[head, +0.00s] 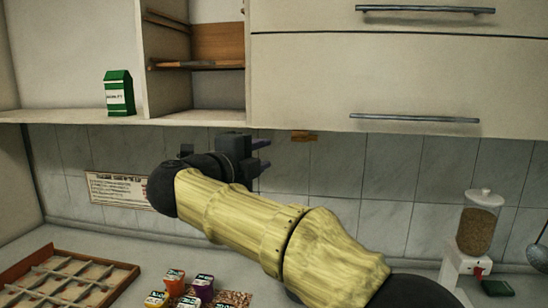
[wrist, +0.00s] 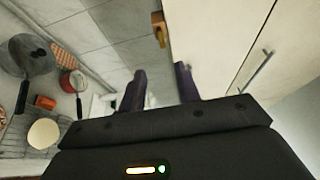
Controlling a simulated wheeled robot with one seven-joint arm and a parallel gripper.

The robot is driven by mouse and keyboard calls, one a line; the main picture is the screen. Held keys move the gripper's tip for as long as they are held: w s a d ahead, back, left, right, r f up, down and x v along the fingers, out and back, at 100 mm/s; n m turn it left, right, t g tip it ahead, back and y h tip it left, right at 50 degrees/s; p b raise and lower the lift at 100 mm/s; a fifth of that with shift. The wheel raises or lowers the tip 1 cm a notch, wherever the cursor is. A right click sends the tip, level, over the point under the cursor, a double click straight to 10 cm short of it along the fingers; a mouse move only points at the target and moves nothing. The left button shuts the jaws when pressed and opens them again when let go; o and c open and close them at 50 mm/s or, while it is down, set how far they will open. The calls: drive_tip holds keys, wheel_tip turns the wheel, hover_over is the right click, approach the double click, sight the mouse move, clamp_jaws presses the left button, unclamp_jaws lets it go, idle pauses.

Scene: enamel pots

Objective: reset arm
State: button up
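My gripper (head: 264,156) is raised in front of the tiled wall, just below the upper cabinets, in the head view. Its two dark fingers point to the right and stand apart with nothing between them. In the wrist view the gripper (wrist: 160,86) also shows spread fingers with an empty gap. My arm, with a yellow covering, reaches across the middle of the head view and hides part of the wall and counter.
Upper cabinets (head: 400,75) hang close above the gripper. A green carton (head: 119,93) stands on the left shelf. Below are a wooden divided tray (head: 70,278), several small coloured containers (head: 203,287) and a dispenser (head: 480,225). A pan (wrist: 30,58) shows in the wrist view.

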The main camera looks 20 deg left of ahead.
drive_tip(key=shift+s+a, duration=0.1)
drive_tip(key=shift+s, duration=0.6)
drive_tip(key=w+d+f+n+y, duration=0.7)
drive_tip(key=w+n, duration=0.3)
drive_tip(key=n, duration=0.4)
drive_tip(key=d+f+n+g, duration=0.5)
drive_tip(key=d+f, duration=0.7)
drive_tip(key=f, duration=0.3)
drive_tip(key=s+d+f+n+g+h+p, duration=0.1)
drive_tip(key=s+d+f+g+h, duration=0.3)
drive_tip(key=s+d+f+g, duration=0.6)
drive_tip(key=s+d+f, duration=0.9)
drive_tip(key=s+d, duration=0.3)
drive_tip(key=d, duration=0.1)
drive_tip(key=shift+s+d+f, duration=0.15)
drive_tip(key=shift+s, duration=0.15)
